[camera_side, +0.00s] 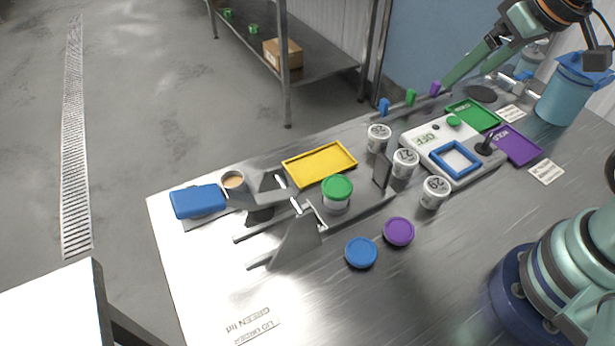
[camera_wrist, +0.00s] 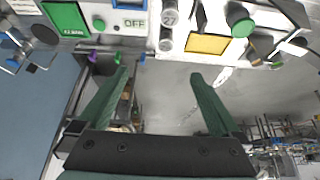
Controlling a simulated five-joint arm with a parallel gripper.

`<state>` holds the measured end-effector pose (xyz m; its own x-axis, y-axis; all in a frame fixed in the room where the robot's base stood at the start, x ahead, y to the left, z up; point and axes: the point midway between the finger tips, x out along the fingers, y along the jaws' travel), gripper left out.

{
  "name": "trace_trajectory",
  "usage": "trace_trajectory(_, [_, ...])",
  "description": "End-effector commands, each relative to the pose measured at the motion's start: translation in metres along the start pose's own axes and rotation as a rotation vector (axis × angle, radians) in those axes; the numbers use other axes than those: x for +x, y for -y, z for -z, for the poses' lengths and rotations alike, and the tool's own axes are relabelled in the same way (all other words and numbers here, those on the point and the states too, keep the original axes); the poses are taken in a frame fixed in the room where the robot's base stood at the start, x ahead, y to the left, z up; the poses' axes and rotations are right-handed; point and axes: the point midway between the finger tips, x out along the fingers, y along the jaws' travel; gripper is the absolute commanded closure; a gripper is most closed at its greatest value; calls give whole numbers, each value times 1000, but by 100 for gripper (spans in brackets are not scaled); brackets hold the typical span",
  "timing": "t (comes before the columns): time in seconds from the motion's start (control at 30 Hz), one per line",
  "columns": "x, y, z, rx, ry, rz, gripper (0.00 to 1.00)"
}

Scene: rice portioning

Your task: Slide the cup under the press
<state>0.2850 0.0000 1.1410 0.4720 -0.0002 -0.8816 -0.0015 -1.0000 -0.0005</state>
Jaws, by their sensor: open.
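A white cup (camera_side: 336,206) with a green lid (camera_side: 337,186) on top stands upright between the grey rails, to the right of the grey press (camera_side: 263,197). The cup is apart from the press head. In the wrist view, the green lid (camera_wrist: 243,27) shows at the top right. My gripper (camera_side: 465,79) is high at the back right, far from the cup and press. Its two green fingers are spread wide with nothing between them, as the wrist view (camera_wrist: 160,73) also shows.
Several white cups (camera_side: 404,162) stand near the white scale (camera_side: 430,141). A yellow tray (camera_side: 320,164) lies behind the green-lidded cup. A blue lid (camera_side: 361,253) and purple lid (camera_side: 399,231) lie in front. A blue block (camera_side: 198,202) and brown-filled cup (camera_side: 233,181) are left.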

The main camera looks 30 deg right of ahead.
Motion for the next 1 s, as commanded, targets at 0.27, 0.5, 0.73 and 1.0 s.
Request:
trace_trajectory(0.27, [0, 0, 0, -1, 0, 0, 0])
trace_trajectory(0.5, [0, 0, 0, -2, 2, 1, 27])
trace_trajectory(0.73, [16, 15, 5, -1, 90, 20, 55])
trace_trajectory(1.0, [60, 53, 9, 1, 295, 32, 55])
